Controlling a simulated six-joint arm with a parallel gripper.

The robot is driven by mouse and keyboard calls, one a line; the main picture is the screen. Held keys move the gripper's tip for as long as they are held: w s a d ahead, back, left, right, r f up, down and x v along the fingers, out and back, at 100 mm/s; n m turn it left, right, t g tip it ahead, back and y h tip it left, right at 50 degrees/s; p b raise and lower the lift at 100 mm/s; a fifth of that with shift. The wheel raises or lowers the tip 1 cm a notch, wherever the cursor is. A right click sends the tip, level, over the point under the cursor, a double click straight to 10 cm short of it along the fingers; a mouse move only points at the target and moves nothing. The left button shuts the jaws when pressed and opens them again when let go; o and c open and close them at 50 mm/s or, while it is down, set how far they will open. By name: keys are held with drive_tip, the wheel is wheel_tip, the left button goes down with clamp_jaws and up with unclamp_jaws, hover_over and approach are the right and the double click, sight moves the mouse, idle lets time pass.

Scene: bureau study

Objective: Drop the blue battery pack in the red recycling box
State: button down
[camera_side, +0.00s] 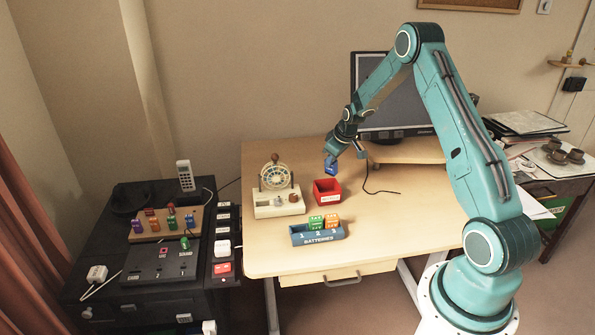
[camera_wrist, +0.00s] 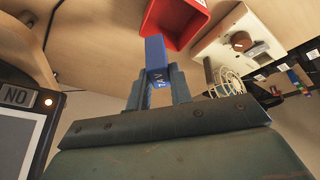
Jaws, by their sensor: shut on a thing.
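The blue battery pack (camera_wrist: 156,56) is held between the fingers of my gripper (camera_wrist: 157,85) in the wrist view. In the side view the pack (camera_side: 331,168) hangs below my gripper (camera_side: 345,150), above the desk. The red recycling box (camera_side: 327,191) stands on the desk, just below and slightly left of the pack. It also shows in the wrist view (camera_wrist: 178,20), beyond the pack and to its right. The pack looks to be outside and above the box; its exact height over the rim is hard to tell.
A blue battery tray (camera_side: 318,235) with green and orange packs stands in front of the box. A cream device with a round reel (camera_side: 277,188) is left of the box. A monitor (camera_side: 395,95) stands behind, and a black cable (camera_side: 380,190) lies to the right. The desk's right side is clear.

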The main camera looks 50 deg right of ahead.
drive_tip(key=shift+f, duration=0.25)
drive_tip(key=c, duration=1.2)
unclamp_jaws()
drive_tip(key=shift+o, duration=0.2)
drive_tip(key=v, duration=1.4)
drive_tip(key=shift+f, duration=0.1)
